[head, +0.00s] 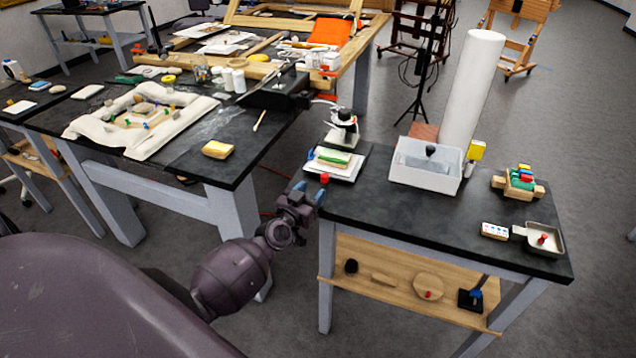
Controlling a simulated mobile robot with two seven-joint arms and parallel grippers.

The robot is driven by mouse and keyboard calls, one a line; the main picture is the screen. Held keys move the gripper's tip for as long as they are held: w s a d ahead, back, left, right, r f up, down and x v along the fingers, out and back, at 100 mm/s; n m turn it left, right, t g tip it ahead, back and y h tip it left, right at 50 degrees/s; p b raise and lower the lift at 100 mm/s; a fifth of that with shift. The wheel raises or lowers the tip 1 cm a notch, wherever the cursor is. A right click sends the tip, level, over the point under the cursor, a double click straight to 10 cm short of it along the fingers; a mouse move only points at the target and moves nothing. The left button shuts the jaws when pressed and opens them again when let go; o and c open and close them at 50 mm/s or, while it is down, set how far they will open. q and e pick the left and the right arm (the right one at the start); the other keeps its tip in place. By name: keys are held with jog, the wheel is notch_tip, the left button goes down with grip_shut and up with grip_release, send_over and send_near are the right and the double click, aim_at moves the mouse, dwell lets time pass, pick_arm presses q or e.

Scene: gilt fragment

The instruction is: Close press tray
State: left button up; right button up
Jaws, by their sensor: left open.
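The small press (342,127) stands at the back left corner of the right black table. Its white tray (318,168) sticks out in front of it, toward me, and carries a flat piece (334,158) with green and pale layers. A red knob (324,178) is at the tray's front, close to the table's left edge. My left gripper (310,190) is open, with its blue-tipped fingers just in front of the tray and beside the red knob. I cannot tell whether a finger touches the knob. My right gripper is out of view.
The right table (400,222) has bare room in front. The left table (190,160) holds a padded cloth and a yellow block (217,149).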

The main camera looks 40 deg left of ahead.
pick_arm(q)
jog(key=shift+s+d, duration=0.2)
jog(key=shift+s, duration=2.3)
jog(key=shift+c, duration=0.3)
